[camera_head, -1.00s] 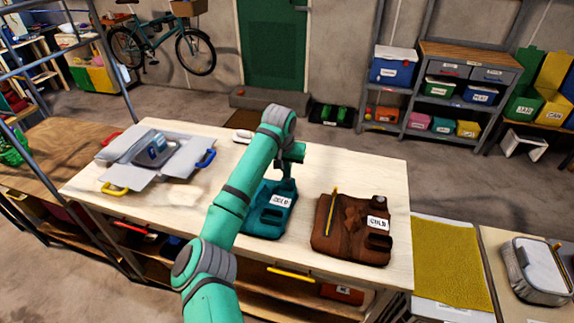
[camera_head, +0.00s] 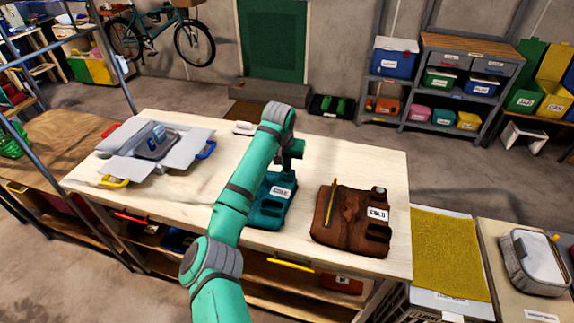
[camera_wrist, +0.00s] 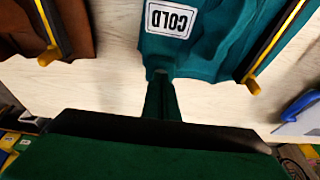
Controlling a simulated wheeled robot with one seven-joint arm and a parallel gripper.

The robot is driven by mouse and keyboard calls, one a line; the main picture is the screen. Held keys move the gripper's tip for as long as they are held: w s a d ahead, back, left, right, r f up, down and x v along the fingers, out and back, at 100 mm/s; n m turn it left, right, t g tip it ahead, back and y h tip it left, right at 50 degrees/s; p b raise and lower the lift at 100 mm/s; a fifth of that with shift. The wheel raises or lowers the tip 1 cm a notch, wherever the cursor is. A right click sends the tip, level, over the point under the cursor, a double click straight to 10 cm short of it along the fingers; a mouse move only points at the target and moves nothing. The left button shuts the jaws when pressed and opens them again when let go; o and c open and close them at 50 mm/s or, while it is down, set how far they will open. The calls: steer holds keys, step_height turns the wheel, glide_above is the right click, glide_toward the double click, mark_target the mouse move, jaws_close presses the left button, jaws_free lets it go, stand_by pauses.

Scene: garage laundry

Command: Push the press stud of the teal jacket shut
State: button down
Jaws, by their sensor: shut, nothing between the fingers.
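The teal jacket (camera_head: 268,214) lies folded flat on the pale table, with a white COLD label on it. My arm covers its left part in the head view. In the wrist view the teal jacket (camera_wrist: 220,40) fills the top middle, with a yellow-edged dark strip at its right. My gripper (camera_wrist: 161,73) is shut and empty, its tips at the jacket's edge in the picture, near the label. In the head view my gripper (camera_head: 289,168) is at the jacket's far end. I cannot tell whether it touches. The press stud cannot be made out.
A brown jacket (camera_head: 345,222) with a COLD label, a yellow strip and a grey round piece lies to the right.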

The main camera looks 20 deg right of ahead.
steer(key=shift+s, duration=0.1)
steer(key=w+v, duration=0.1)
steer(key=v, duration=1.3)
steer(key=shift+d+r, duration=0.15)
steer(key=shift+d, duration=0.25)
steer(key=shift+w, duration=0.2)
